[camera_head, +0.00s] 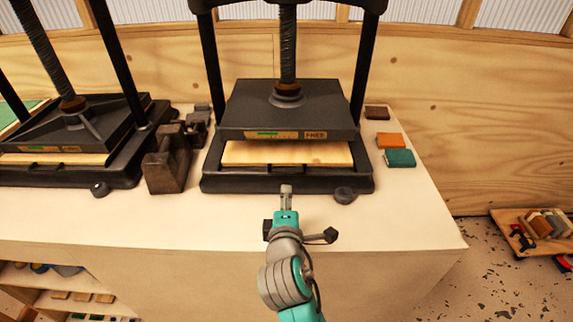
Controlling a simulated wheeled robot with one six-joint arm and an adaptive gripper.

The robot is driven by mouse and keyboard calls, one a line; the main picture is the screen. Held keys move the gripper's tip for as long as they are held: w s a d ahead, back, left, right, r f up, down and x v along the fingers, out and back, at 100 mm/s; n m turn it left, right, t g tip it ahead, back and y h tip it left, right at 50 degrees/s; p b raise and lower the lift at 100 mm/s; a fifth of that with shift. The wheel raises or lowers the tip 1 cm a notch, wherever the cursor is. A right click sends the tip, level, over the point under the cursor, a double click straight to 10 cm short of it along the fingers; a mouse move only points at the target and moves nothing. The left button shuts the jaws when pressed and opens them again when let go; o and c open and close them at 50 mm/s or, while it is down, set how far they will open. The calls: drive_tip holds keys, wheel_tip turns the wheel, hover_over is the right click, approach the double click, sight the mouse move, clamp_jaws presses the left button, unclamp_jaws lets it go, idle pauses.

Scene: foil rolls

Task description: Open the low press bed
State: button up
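Two dark screw presses stand on the pale bench. The nearer-to-centre press has a black platen (250,107) with a label strip reading "FREE" on its front edge. Under it a light wooden bed board (290,153) shows in a gap above the dark base (240,183). The left press has a dark platen (50,135) close above its wooden board (35,159). I cannot tell which bed the task calls low. My gripper (286,188) points at the front edge of the centre press base, in front of its middle. Its fingers look close together and hold nothing visible.
Dark metal weights (166,165) stand between the presses. Orange (391,141) and teal (400,158) blocks lie right of the press. The bench (415,210) is clear at front right.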

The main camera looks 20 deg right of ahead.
sight(287, 175)
drive_tip(key=x, duration=1.1)
clamp_jaws()
